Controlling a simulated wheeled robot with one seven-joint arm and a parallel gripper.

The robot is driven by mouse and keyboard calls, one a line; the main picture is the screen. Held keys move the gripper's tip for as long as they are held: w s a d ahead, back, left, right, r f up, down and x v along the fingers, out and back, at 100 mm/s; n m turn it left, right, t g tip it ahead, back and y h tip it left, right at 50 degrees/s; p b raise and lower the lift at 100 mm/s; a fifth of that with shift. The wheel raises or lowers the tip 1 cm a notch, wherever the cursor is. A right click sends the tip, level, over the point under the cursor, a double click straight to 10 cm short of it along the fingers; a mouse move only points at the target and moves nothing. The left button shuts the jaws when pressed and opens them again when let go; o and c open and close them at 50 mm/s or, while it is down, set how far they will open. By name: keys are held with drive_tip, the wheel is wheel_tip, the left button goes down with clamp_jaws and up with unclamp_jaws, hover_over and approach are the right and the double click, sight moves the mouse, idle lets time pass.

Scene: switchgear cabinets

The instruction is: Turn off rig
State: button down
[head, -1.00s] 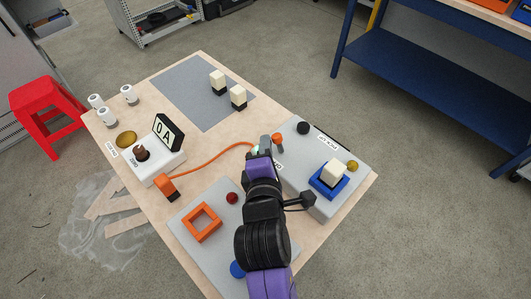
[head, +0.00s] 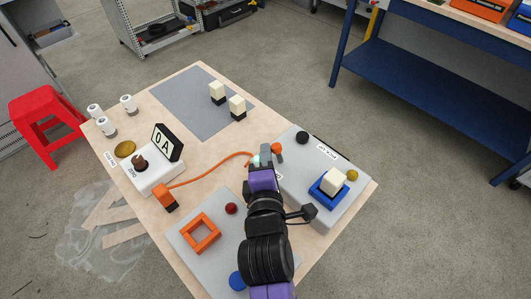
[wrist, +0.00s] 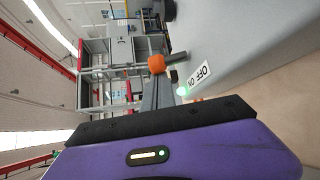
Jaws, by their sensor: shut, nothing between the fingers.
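The rig is a grey box (head: 325,215) at the right end of the wooden table. On its side, an orange-tipped lever (head: 277,148) sticks out, and its orange tip (wrist: 156,64) shows in the wrist view. An OFF/ON label (wrist: 200,73) is beside it. A green light (wrist: 182,90) glows below the lever; it also shows in the head view (head: 255,160). My gripper (head: 265,150) is shut and empty, just left of the lever. In the wrist view its fingertips (wrist: 157,80) are close beneath the orange tip; I cannot tell whether they touch.
The box carries a blue holder (head: 318,192) with a white block (head: 334,180). An orange cable (head: 215,174) runs left toward the meter (head: 168,142) reading 0A. A grey plate (head: 180,228) with an orange frame (head: 200,233) is left of my arm.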

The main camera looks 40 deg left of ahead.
drive_tip(key=shift+d, duration=0.1)
drive_tip(key=shift+d+r, duration=0.15)
drive_tip(key=shift+d, duration=0.05)
drive_tip(key=shift+d+r+p, duration=0.3)
drive_tip(key=shift+d+p, duration=0.2)
drive_tip(key=shift+p, duration=0.55)
drive_tip(key=shift+d+p, duration=0.4)
drive_tip(key=shift+p, duration=0.3)
drive_tip(key=shift+f, duration=0.15)
drive_tip(key=shift+s+d, duration=0.1)
drive_tip(key=shift+s, duration=0.05)
